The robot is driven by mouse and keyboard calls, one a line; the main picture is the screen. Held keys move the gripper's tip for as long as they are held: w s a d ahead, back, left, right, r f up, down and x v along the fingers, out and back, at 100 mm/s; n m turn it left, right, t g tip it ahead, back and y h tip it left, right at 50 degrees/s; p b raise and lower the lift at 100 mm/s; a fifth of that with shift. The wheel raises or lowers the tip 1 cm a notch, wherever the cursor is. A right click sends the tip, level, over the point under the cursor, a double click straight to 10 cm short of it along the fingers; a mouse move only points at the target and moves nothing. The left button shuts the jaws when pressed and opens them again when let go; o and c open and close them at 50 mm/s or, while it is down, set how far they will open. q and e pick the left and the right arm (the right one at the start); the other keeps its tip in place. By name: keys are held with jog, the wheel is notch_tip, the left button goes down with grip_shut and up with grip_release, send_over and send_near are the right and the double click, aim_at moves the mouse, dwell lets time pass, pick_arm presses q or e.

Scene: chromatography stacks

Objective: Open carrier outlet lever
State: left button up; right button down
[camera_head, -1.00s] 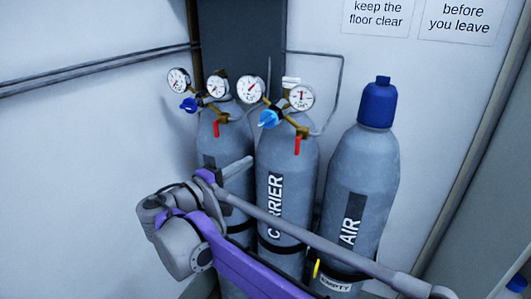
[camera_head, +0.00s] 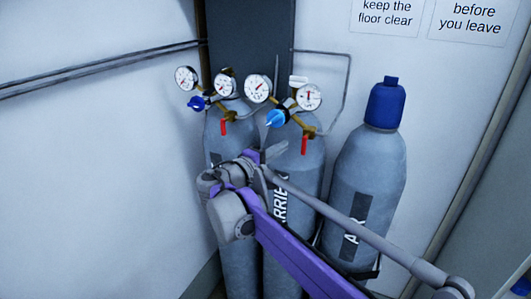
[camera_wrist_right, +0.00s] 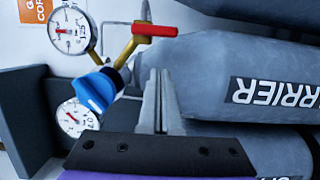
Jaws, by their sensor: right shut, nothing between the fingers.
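The carrier cylinder (camera_head: 308,180) is the middle grey one, with two gauges and a blue knob (camera_head: 276,118) on its regulator. Its red outlet lever (camera_head: 305,144) hangs straight down along the cylinder in the head view. In the right wrist view the red lever (camera_wrist_right: 155,30) lies sideways at the top, on a brass fitting. My right gripper (camera_head: 277,151) is in front of the carrier cylinder, just left of and slightly below the lever. Its fingers (camera_wrist_right: 158,76) are shut and empty, visibly apart from the lever. My left gripper is not in view.
A left cylinder (camera_head: 217,135) has a similar red lever (camera_head: 223,127) and gauges close by. The blue-capped AIR cylinder (camera_head: 372,170) stands to the right, partly behind my right arm. A pipe runs along the wall behind.

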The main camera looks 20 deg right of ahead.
aim_at(304, 145)
jog(key=s+d, duration=0.1)
jog(key=s, duration=0.1)
jog(key=shift+s+d, duration=0.3)
jog(key=shift+d, duration=0.1)
